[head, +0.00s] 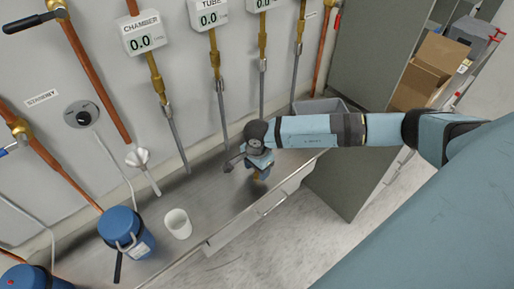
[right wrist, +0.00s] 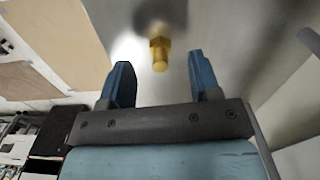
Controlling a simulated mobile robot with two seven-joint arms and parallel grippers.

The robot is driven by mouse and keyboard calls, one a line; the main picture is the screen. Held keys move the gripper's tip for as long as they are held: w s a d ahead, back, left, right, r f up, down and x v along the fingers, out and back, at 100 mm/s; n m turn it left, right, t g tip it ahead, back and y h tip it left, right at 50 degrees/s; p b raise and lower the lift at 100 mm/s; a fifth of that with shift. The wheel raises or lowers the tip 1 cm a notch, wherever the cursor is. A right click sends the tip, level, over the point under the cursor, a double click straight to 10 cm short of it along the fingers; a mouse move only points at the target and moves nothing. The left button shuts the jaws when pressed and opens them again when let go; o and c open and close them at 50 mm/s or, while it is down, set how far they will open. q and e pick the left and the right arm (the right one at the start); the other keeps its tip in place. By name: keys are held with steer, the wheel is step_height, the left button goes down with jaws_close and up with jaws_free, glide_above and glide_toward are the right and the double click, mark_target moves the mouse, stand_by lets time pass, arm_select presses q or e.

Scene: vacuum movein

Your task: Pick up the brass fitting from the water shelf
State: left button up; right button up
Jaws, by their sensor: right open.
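The brass fitting (right wrist: 160,52) shows in the right wrist view, small and gold-coloured, on the grey metal shelf surface. It lies just ahead of my right gripper (right wrist: 160,80), between the lines of the two blue fingers and apart from both. The fingers are spread and empty. In the head view my right gripper (head: 258,172) hangs low over the metal shelf (head: 208,196), near its right part. There a small brown-gold patch shows at the fingers; I cannot tell whether it is the fitting. My left gripper is not in view.
A grey bin (head: 322,106) is behind the right arm. Pipes and hoses run down the wall, with readouts such as the CHAMBER display (head: 143,36).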

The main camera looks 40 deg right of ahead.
steer(key=shift+f, duration=1.15)
steer(key=c, duration=1)
steer(key=shift+r, duration=0.1)
